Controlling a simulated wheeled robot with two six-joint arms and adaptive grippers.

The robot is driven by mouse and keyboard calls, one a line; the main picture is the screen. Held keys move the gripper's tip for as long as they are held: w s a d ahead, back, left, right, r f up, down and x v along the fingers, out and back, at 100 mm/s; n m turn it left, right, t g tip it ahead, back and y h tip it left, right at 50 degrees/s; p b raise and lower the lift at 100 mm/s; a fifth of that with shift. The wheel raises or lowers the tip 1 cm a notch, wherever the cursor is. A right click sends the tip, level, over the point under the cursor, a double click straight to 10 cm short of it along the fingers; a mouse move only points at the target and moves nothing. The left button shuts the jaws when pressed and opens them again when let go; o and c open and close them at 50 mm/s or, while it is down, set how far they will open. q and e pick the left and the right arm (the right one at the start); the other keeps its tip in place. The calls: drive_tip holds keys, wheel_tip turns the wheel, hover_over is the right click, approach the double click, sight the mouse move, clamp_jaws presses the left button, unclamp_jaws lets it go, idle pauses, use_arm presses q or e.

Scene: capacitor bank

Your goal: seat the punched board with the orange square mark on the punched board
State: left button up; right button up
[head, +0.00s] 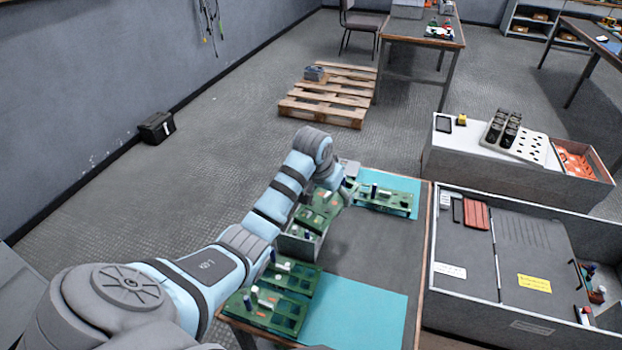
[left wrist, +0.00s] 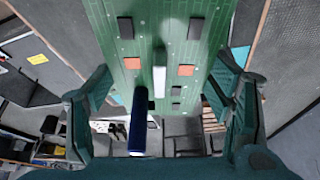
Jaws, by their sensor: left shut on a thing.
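In the left wrist view the gripper (left wrist: 165,105) is shut on a green board (left wrist: 178,35) with two orange squares, several black chips, a white block and a dark blue cylinder. Green boards (head: 320,208) show beside and below the gripper; which of them is held is unclear. Another green board (head: 392,200) lies on the far teal mat (head: 413,212). More green boards (head: 290,277) lie at the near left. My right gripper is out of view.
A grey box (head: 300,246) stands below the gripper among the boards. The near teal mat (head: 355,318) is bare on its right, and the table (head: 375,250) between the mats is clear. A large grey case (head: 470,280) borders the table on the right.

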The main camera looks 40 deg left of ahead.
use_arm(q)
drive_tip(key=a+f+n, duration=0.1)
drive_tip(key=a, duration=0.1)
drive_tip(key=w+a+f+n, duration=0.1)
drive_tip(key=a+f, duration=0.1)
drive_tip(key=a, duration=0.1)
drive_tip(key=w+a+f+y, duration=0.1)
drive_tip(key=a+f, duration=0.1)
drive_tip(key=a, duration=0.1)
drive_tip(key=shift+n, duration=0.4)
wheel_tip(320, 180, down, 6)
drive_tip(key=b, duration=0.7)
drive_tip(key=shift+r, duration=0.15)
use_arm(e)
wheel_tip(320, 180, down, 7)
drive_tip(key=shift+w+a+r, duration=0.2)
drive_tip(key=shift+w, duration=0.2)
use_arm(q)
drive_tip(key=shift+r, duration=0.1)
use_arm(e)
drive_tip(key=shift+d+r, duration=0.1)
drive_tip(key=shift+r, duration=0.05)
use_arm(q)
drive_tip(key=shift+s+d+p, duration=0.1)
drive_tip(key=shift+s+p, duration=0.05)
drive_tip(key=shift+p, duration=0.5)
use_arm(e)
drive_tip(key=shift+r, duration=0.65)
